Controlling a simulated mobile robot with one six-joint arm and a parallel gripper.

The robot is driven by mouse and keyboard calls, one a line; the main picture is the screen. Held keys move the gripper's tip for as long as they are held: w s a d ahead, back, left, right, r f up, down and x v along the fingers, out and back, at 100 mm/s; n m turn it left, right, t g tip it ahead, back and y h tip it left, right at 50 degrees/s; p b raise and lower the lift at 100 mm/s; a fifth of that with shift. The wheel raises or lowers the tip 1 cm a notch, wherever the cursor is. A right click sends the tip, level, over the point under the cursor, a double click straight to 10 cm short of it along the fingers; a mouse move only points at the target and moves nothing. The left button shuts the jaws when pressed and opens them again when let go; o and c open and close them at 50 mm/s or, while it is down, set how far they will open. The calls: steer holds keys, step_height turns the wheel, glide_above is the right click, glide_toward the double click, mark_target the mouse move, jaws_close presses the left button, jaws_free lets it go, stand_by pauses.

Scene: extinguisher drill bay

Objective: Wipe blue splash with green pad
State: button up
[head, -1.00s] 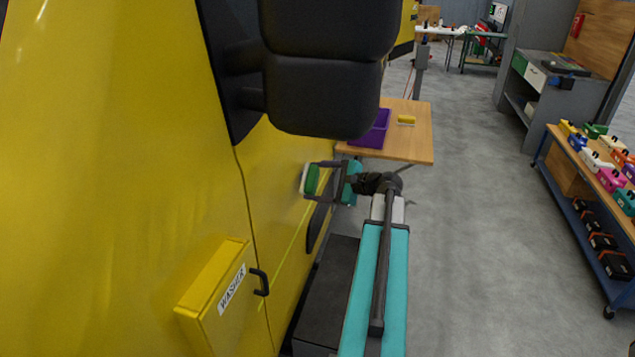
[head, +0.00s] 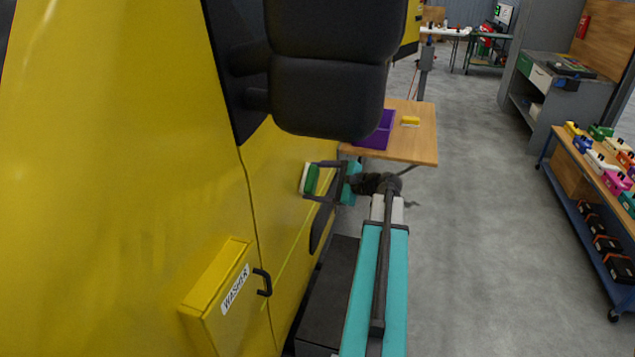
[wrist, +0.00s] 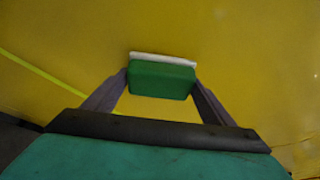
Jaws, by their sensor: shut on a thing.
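The green pad (wrist: 161,80), with a white face on its far side, is held between the two fingers of my gripper (wrist: 160,82). In the head view the pad (head: 312,180) is at the side of a yellow vehicle (head: 140,150), with its white face towards the yellow panel. My gripper (head: 325,181) is shut on it. I cannot tell whether the white face touches the panel. No blue splash shows in either view; the patch of panel behind the pad is hidden.
A yellow washer box (head: 215,290) and a black handle (head: 262,282) stick out of the panel nearer me. A black mirror (head: 325,80) hangs above. A wooden table (head: 418,140) with a purple bin (head: 374,132) and a yellow pad (head: 410,120) stands beyond.

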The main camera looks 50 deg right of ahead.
steer(key=shift+w+a, duration=0.2)
steer(key=shift+w, duration=0.15)
steer(key=shift+d, duration=0.15)
steer(key=shift+w+d, duration=0.45)
steer(key=shift+d, duration=0.4)
steer(key=shift+w+d, duration=0.4)
steer(key=shift+d, duration=0.45)
steer(key=shift+w, duration=0.1)
steer(key=w+d, duration=0.2)
steer(key=d, duration=0.1)
steer(key=shift+d+p, duration=0.15)
steer(key=shift+p, duration=0.25)
steer(key=shift+s, duration=0.15)
steer(key=shift+s+a, duration=0.5)
steer(key=shift+a, duration=0.35)
steer(key=shift+s+a, duration=0.5)
steer(key=shift+a, duration=0.35)
